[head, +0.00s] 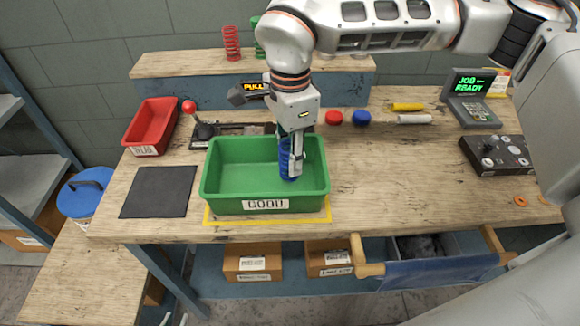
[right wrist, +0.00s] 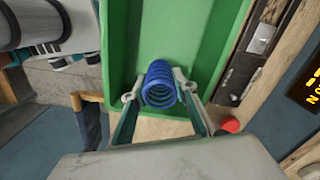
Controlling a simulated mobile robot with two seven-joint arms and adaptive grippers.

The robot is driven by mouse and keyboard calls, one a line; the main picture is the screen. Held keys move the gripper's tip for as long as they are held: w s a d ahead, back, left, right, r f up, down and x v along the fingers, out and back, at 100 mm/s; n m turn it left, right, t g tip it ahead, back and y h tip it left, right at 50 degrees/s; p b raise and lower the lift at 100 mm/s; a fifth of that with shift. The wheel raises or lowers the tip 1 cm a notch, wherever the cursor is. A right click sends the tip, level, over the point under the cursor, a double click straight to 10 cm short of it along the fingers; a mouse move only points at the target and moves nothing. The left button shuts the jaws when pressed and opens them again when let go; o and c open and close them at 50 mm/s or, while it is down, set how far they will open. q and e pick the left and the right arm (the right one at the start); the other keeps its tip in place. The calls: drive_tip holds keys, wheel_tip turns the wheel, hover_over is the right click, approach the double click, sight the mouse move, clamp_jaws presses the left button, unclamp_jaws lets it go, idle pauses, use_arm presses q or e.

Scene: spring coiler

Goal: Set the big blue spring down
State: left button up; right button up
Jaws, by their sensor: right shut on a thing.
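The big blue spring (head: 286,160) is upright in the right part of the green bin labelled GOOD (head: 240,150). My right gripper (head: 293,168) comes down from above and is shut on the spring. In the right wrist view the blue spring (right wrist: 161,84) sits between the two fingertips (right wrist: 158,88), with the green bin wall and floor (right wrist: 205,40) behind it. I cannot tell whether the spring's lower end touches the bin floor. My left gripper is not in view.
A red bin (head: 151,127) and black mat (head: 158,192) are to the left. A red-knobbed lever device (head: 205,130) stands behind the green bin. Red (head: 333,117) and blue (head: 361,118) round pieces lie behind right. The bench's right middle is clear.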

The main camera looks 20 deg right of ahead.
drive_tip(key=shift+f, duration=1.85)
drive_tip(key=o, duration=1.2)
drive_tip(key=shift+f, duration=0.15)
wheel_tip(320, 180, up, 12)
drive_tip(key=shift+r, duration=0.2)
